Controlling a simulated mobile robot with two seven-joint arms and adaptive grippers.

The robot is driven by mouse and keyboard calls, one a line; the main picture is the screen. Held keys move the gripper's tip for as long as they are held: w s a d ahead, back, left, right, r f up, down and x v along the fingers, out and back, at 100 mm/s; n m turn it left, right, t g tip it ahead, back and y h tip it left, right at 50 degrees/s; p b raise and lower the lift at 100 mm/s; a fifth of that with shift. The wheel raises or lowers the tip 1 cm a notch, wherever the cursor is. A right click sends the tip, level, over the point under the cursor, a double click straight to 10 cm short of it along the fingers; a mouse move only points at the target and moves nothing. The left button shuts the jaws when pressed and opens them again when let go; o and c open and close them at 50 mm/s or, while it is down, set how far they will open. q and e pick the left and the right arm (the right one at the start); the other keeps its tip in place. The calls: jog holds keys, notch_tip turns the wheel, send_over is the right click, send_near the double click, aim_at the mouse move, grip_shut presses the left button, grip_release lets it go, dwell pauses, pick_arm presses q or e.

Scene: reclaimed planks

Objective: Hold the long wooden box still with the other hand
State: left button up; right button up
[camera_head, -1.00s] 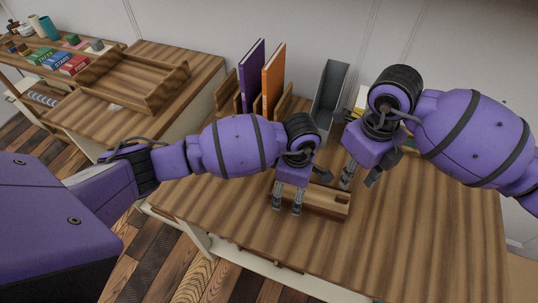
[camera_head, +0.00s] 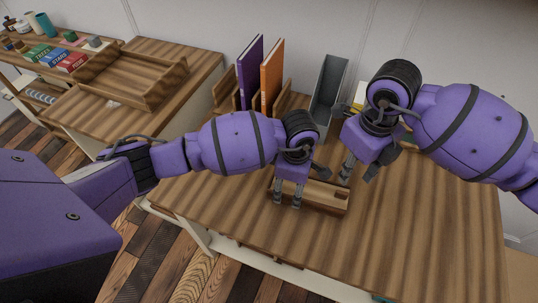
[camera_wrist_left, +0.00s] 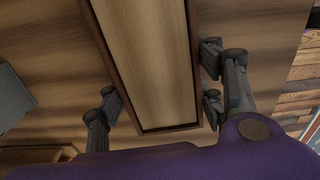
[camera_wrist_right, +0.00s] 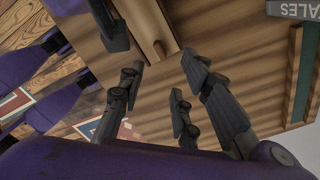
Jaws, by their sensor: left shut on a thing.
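The long wooden box (camera_head: 322,207) is a shallow open tray with a lighter floor. It lies on the wooden table, partly hidden by my left gripper in the head view. My left gripper (camera_head: 287,200) is shut across its width, with fingers at both long sides. In the left wrist view the box (camera_wrist_left: 150,60) runs between the fingers (camera_wrist_left: 160,95). My right gripper (camera_head: 346,172) hangs over the box's right end. In the right wrist view its fingers (camera_wrist_right: 155,95) stand apart with nothing between them, and part of the box (camera_wrist_right: 150,25) shows beyond them.
A purple book (camera_head: 249,75) and an orange book (camera_head: 272,75) stand in a wooden rack behind. A grey open holder (camera_head: 328,95) stands right of them. A wooden tray (camera_head: 130,85) is on the left side table. The table's right part (camera_head: 430,230) is clear.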

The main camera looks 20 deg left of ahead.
jog(key=shift+c, duration=0.3)
jog(key=shift+s+f, duration=0.1)
jog(key=shift+f, duration=0.05)
jog(key=shift+c, duration=1.4)
jog(key=shift+s+d+f+m+g, duration=0.2)
jog(key=shift+s+d+f, duration=0.1)
jog(key=shift+s+f, duration=0.25)
jog(key=shift+s+d+f+m+g, duration=0.1)
jog(key=shift+s+d+f+g, duration=0.15)
jog(key=shift+f, duration=0.35)
grip_shut()
jog(key=s+m+y, duration=0.1)
jog(key=d+f+m+y, duration=0.1)
jog(key=m, duration=0.1)
jog(key=shift+s+f+m+g, duration=0.3)
jog(key=shift+s+g, duration=0.05)
jog(key=w+r+m+t+y, duration=0.1)
jog(key=w+r+m+y, duration=0.15)
jog(key=m, duration=0.95)
jog(key=w+r+m+t+y, duration=0.1)
jog(key=w+r+m+y, duration=0.15)
jog(key=m, duration=0.85)
send_over(327, 191)
jog(key=shift+m+y, duration=0.3)
jog(key=shift+y, duration=0.1)
notch_tip(327, 191, down, 8)
jog(key=shift+f, duration=0.1)
